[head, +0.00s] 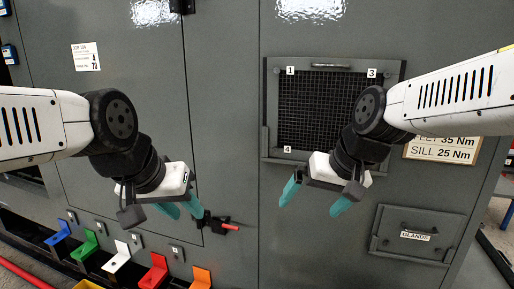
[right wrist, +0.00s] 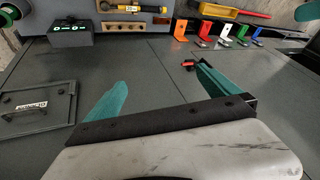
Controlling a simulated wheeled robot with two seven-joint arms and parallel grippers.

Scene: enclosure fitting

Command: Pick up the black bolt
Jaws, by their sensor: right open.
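I cannot make out a black bolt for certain in either view. A dark mesh vent panel (head: 322,110) with number labels 1, 3 and 4 is on the grey cabinet; small fittings at its corners are too small to identify. My right gripper (head: 315,198) is open and empty in front of the cabinet, just below the panel, and hides part of its lower edge. Its two teal fingers stand wide apart in the right wrist view (right wrist: 160,82) with nothing between them. My left gripper (head: 184,209) is open and empty in front of the cabinet, left of the red-tipped handle.
A red-tipped latch handle (head: 222,225) sticks out from the cabinet. A GLANDS hatch (head: 413,234) is at lower right. Coloured brackets, including a red one (head: 155,271), line the lower left.

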